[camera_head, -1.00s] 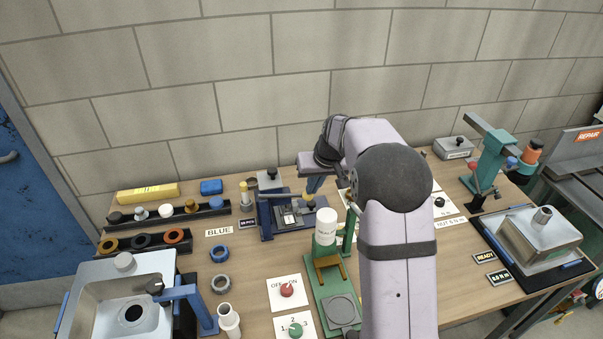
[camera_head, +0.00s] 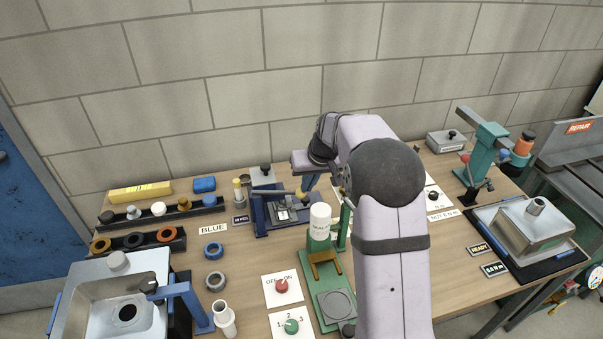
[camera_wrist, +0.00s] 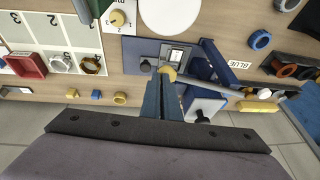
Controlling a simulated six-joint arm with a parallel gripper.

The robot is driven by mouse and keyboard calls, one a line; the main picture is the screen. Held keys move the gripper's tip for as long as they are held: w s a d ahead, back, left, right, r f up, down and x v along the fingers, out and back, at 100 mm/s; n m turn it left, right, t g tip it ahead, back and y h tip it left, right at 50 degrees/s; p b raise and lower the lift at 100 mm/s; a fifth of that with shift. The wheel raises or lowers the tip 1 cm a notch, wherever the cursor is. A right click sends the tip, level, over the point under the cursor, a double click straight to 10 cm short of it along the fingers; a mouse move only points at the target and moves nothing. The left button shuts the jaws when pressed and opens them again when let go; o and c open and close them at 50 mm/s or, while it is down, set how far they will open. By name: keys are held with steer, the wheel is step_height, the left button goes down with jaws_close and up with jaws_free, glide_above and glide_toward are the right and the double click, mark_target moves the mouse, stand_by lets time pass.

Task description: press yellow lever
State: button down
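The yellow lever's knob (camera_head: 301,194) is the end of a grey bar on a blue press (camera_head: 262,215) at the middle back of the table. In the wrist view the yellow knob (camera_wrist: 168,73) sits right at my fingertips, with the grey bar (camera_wrist: 215,87) running off to the right. My gripper (camera_head: 307,188) points down at the knob. Its blue fingers (camera_wrist: 163,78) look shut together and do not enclose the knob. I cannot tell whether they touch it. The fingers hide part of the knob in the head view.
A white-topped bottle (camera_head: 320,218) on a green stand is close to the press's right. A grey box with a black knob (camera_head: 264,174) stands behind it. A steel sink (camera_head: 88,305) is at the front left. The wall is close behind the table.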

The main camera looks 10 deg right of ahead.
steer(key=s+d+r, duration=0.2)
steer(key=r, duration=0.4)
steer(key=s+d+r+b, duration=0.1)
steer(key=s+d+r, duration=0.1)
steer(key=r, duration=0.4)
steer(key=shift+d+r, duration=0.15)
steer(key=shift+d, duration=0.2)
steer(key=s+a+f+g, duration=0.1)
steer(key=s+a+f, duration=0.2)
steer(key=s, duration=0.7)
steer(key=s+a+f+g, duration=0.1)
steer(key=s+a+f, duration=0.2)
steer(key=s+f, duration=0.5)
steer(key=s+a+f+g+h, duration=0.1)
steer(key=s+a+f+g, duration=0.1)
steer(key=s+f, duration=0.4)
steer(key=s+a, duration=0.1)
steer(key=s, duration=0.4)
steer(key=shift+s, duration=0.4)
